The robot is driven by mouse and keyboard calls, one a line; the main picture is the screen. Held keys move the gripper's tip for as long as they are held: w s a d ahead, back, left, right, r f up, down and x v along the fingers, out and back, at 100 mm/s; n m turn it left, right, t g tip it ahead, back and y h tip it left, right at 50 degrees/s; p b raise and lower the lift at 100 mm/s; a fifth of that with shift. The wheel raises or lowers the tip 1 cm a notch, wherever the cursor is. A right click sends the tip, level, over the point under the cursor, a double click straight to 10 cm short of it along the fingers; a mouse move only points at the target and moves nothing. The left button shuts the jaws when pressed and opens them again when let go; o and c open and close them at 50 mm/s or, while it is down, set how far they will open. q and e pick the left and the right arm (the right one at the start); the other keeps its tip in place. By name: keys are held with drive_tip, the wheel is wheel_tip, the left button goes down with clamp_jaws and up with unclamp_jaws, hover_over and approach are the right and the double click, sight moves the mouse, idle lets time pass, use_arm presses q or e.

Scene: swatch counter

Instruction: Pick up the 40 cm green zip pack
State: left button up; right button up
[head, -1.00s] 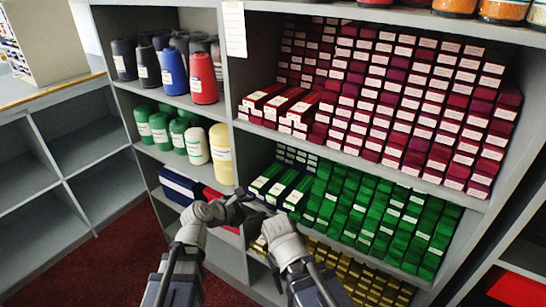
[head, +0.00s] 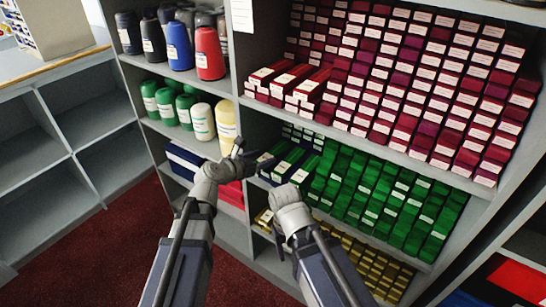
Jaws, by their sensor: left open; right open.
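Long green zip packs lie at the left end of the middle shelf in the head view: one green pack (head: 271,156) at the far left, a dark navy one (head: 289,163) beside it and another green pack (head: 304,170) to its right. Their length labels are too small to read. My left gripper (head: 245,160) is open and empty, just left of the leftmost green pack; I cannot tell whether it touches. My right gripper (head: 279,187) is open, lower, in front of the shelf edge; its fingers are mostly hidden by its own wrist.
Many small green packs (head: 385,200) fill the shelf to the right. Red packs (head: 415,90) fill the shelf above, yellow ones (head: 365,270) the shelf below. The floor (head: 110,245) at left is clear.

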sight(272, 154)
use_arm(q)
drive_tip(key=b+x, duration=0.1)
drive_tip(key=x, duration=0.4)
drive_tip(key=shift+b, duration=0.35)
drive_tip(key=shift+s, duration=0.1)
clamp_jaws()
